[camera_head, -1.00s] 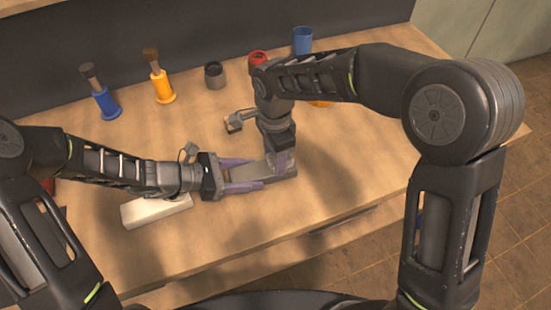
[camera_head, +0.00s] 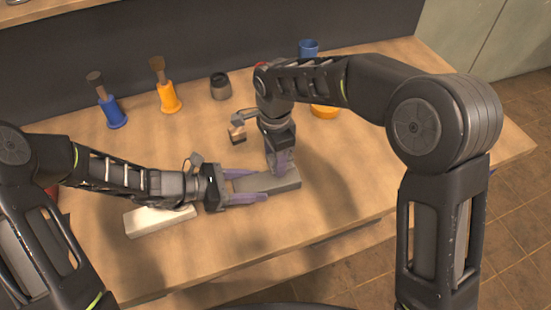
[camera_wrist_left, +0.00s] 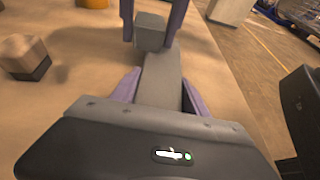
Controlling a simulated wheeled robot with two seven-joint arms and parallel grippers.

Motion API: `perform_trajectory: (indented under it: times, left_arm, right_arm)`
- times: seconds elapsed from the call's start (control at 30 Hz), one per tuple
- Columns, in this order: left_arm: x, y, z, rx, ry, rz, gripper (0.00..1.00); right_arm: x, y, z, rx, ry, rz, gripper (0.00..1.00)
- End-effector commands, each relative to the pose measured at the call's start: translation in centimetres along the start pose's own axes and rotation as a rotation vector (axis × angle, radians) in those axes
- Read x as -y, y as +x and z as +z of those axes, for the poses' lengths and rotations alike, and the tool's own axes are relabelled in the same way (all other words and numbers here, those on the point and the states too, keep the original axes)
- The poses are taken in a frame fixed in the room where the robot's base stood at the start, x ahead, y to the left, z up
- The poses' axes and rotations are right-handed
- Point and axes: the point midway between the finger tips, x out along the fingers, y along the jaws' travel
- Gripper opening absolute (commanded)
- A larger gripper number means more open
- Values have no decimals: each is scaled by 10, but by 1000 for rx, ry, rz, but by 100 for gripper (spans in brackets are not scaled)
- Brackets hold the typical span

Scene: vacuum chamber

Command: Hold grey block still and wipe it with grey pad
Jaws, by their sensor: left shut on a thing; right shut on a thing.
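The grey block (camera_head: 287,183) is a long flat bar lying on the table. My left gripper (camera_head: 252,187) comes in from the left and is shut on it, with one purple finger on each long side. The block also shows in the left wrist view (camera_wrist_left: 160,80), running away from the jaws. My right gripper (camera_head: 280,163) points down over the block and is shut on the grey pad (camera_wrist_left: 150,32). The pad appears to rest on the block's top; in the head view it is mostly hidden by the purple fingers.
A white block (camera_head: 160,219) lies under my left arm. A small dark-based block (camera_head: 237,136) stands behind the grey block. Blue (camera_head: 112,112) and orange (camera_head: 168,97) brushes, a dark cup (camera_head: 220,87) and a blue cup (camera_head: 308,48) stand at the back. The front right table is clear.

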Motion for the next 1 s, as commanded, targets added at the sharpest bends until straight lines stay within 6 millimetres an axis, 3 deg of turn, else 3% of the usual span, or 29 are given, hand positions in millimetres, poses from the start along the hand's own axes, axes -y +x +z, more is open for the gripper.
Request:
perform_trajectory:
  times: [0.53, 1.0]
  left_arm:
    - [0, 0, 0, 0, 0, 1, 0]
    - [0, 0, 0, 0, 0, 1, 0]
  right_arm:
    - [1, -53, 0, 1, -1, -3, 12]
    - [0, -60, 0, 0, 0, -1, 12]
